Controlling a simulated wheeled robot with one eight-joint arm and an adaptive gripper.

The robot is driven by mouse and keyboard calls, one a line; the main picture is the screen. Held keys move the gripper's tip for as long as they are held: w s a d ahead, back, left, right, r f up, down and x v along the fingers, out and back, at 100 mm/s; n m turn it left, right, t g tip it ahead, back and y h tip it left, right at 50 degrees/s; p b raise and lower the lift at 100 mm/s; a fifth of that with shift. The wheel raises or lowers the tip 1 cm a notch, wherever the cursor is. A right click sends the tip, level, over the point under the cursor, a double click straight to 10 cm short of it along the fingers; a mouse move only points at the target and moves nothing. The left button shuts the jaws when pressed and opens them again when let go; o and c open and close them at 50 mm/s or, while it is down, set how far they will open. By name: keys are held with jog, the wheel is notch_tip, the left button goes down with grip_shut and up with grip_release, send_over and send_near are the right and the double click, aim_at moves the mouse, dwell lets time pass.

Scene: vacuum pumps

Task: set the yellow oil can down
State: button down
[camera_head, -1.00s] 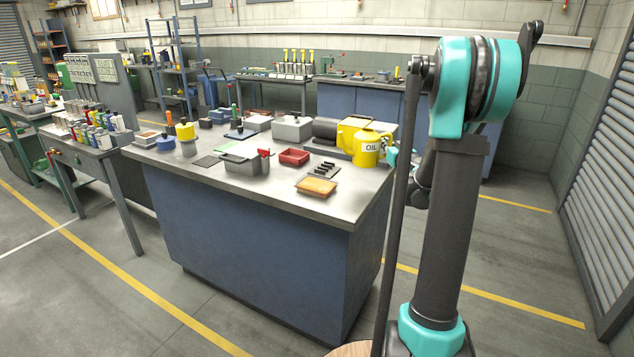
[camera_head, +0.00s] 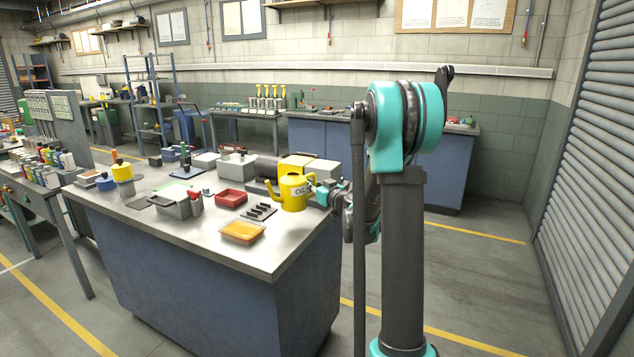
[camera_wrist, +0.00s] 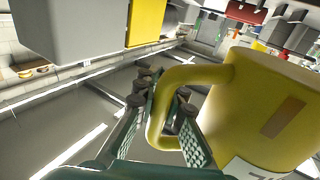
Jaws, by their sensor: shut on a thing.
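The yellow oil can (camera_head: 293,192), with an OIL label and a spout, is upright at the right end of the workbench (camera_head: 262,262) in the head view. My gripper (camera_head: 322,193) is at its right side, on the handle. In the wrist view the can (camera_wrist: 265,110) fills the right side, and its looped handle (camera_wrist: 160,105) passes between the fingers of my gripper (camera_wrist: 165,110), which are shut on it. I cannot tell whether the can's base touches the bench top.
A black slotted holder (camera_head: 259,212), a red tray (camera_head: 230,198) and an orange-filled tray (camera_head: 243,231) are left of the can. A yellow-and-grey box (camera_head: 297,165) stands behind it. Bare bench top shows in front of the can, near the right edge.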

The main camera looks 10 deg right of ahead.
jog(key=shift+f, duration=0.1)
jog(key=shift+f, duration=2.4)
jog(key=shift+f, duration=0.15)
jog(key=shift+f, duration=0.6)
jog(key=shift+f, duration=0.2)
jog(key=c, duration=1.5)
grip_release()
jog(key=shift+c, duration=0.2)
jog(key=c, duration=0.4)
